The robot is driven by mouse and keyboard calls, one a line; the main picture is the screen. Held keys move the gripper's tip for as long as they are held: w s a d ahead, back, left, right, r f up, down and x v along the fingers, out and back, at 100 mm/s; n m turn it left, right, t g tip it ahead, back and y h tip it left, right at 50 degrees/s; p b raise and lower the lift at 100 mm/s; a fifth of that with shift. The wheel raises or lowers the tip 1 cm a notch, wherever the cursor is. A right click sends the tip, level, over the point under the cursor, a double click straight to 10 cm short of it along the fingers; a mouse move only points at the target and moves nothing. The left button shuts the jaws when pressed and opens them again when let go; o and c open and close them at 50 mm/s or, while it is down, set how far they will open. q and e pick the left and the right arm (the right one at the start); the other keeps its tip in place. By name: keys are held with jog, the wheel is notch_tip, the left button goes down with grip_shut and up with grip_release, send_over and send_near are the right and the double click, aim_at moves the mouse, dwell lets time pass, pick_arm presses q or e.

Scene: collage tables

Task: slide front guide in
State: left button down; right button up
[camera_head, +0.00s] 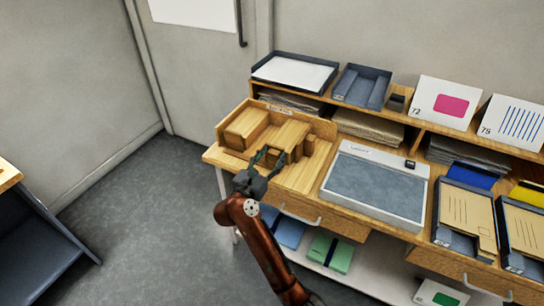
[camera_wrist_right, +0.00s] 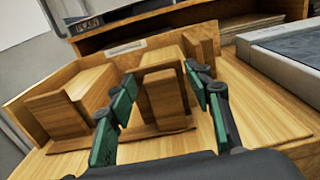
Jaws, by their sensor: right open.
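A wooden jig (camera_head: 321,126) stands on the left end of the wooden bench. Inside it are a large block at the left (camera_head: 243,128) and a middle guide block (camera_head: 292,133). In the right wrist view the middle guide block (camera_wrist_right: 167,98) has an upright face and a flat foot. I cannot tell for sure which piece is the front guide. My right gripper (camera_head: 268,158) is open at the jig's front. Its green finger pads (camera_wrist_right: 160,86) stand on either side of the middle block, with gaps visible. My left gripper is out of view.
A grey-topped device (camera_head: 375,187) stands on the bench right of the jig. Behind are a shelf with dark trays (camera_head: 361,86) and stacked paper. Folders in trays (camera_head: 467,215) lie farther right.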

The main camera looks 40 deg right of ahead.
jog(key=shift+a, duration=0.15)
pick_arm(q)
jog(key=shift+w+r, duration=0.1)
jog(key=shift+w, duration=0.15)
pick_arm(e)
jog(key=v, duration=1.1)
jog(key=shift+s+a, duration=0.25)
jog(key=shift+a, duration=0.05)
